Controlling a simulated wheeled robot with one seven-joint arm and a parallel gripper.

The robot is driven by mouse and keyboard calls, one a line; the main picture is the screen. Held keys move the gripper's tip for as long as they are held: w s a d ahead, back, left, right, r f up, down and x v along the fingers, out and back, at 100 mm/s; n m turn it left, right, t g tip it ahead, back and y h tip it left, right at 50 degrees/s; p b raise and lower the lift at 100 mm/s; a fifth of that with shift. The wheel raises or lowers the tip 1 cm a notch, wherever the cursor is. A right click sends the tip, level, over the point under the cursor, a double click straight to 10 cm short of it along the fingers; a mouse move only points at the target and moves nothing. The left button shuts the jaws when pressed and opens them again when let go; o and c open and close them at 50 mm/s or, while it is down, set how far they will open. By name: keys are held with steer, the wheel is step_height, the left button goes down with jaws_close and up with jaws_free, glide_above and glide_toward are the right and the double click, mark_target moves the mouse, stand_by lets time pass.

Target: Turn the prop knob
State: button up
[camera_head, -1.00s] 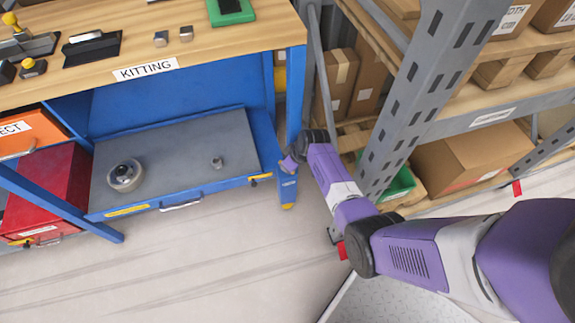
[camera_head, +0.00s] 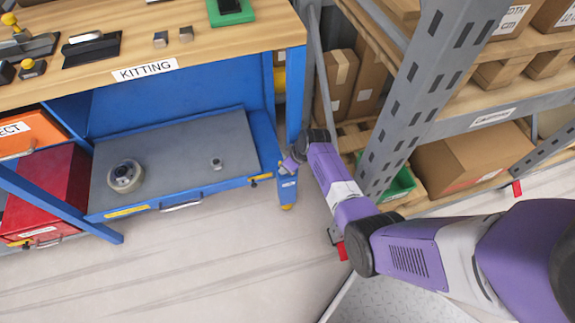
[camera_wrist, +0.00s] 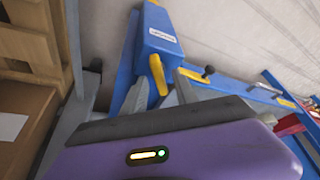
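A blue labelled upright piece (camera_head: 287,188), which I take for the prop, stands by the right end of the blue drawer unit under the bench. Its white label also shows in the wrist view. A yellow bar-shaped knob (camera_wrist: 157,75) sits on this blue piece in the wrist view. My gripper (camera_head: 291,166) is right at the blue piece, mostly hidden by my wrist in the head view. In the wrist view, grey finger-like parts are close to the yellow knob. I cannot tell whether they touch or grip it.
The grey-topped drawer (camera_head: 205,140) holds a round part (camera_head: 125,177) and a small metal piece (camera_head: 216,163). The wooden bench top (camera_head: 235,44) is above. A grey shelving rack (camera_head: 415,100) with boxes stands close on the right. Floor in front is clear.

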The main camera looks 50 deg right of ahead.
steer(key=p+v, duration=0.3)
steer(key=v, duration=0.4)
steer(key=shift+r, duration=0.4)
steer(key=shift+o, duration=0.3)
steer(key=shift+s, duration=0.15)
